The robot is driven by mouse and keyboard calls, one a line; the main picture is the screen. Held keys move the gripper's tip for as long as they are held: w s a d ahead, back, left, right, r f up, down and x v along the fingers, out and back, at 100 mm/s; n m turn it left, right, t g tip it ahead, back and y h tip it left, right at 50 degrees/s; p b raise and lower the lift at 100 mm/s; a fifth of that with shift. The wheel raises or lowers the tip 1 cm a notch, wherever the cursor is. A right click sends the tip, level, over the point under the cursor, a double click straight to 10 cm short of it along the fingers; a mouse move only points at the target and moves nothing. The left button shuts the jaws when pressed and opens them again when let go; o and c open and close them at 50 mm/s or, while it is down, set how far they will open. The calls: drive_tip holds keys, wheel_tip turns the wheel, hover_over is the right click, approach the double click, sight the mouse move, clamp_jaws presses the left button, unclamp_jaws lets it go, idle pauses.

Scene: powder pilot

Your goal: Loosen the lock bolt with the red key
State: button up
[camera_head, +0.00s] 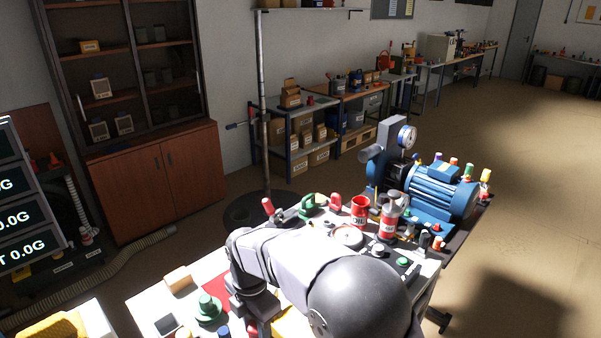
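My arm reaches over the workbench from the lower right, and its end bends down near the bottom edge. My gripper (256,318) points down beside a dark red patch on the bench; its fingertips are too dark and cut off to tell whether they hold anything. I cannot pick out the red key for sure. A small red-handled item (268,207) stands at the bench's back edge, and another red item (335,201) stands to its right. The lock bolt cannot be made out; my arm hides the middle of the bench.
A red oil can (359,211), a red-and-grey can (388,222) and a blue motor (440,190) with a pressure gauge (407,136) crowd the bench's far right. A green knobbed part (208,307) and a tan block (178,279) sit left of my gripper.

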drive_tip(key=n, duration=0.2)
drive_tip(key=shift+n, duration=0.3)
drive_tip(key=o, duration=1.2)
drive_tip(key=shift+r+b, duration=0.95)
drive_tip(key=shift+r, duration=2.75)
drive_tip(key=s+d+f+m, duration=0.3)
drive_tip(key=s+d+m, duration=0.2)
drive_tip(key=d+m, duration=0.3)
drive_tip(key=s+d+f+m, duration=0.3)
drive_tip(key=s+d+m, duration=0.2)
drive_tip(key=d+m, duration=0.3)
drive_tip(key=s+d+f+m, duration=0.4)
drive_tip(key=d+m, duration=0.4)
drive_tip(key=m, duration=0.5)
drive_tip(key=shift+s+d+m, duration=0.3)
drive_tip(key=shift+s, duration=0.25)
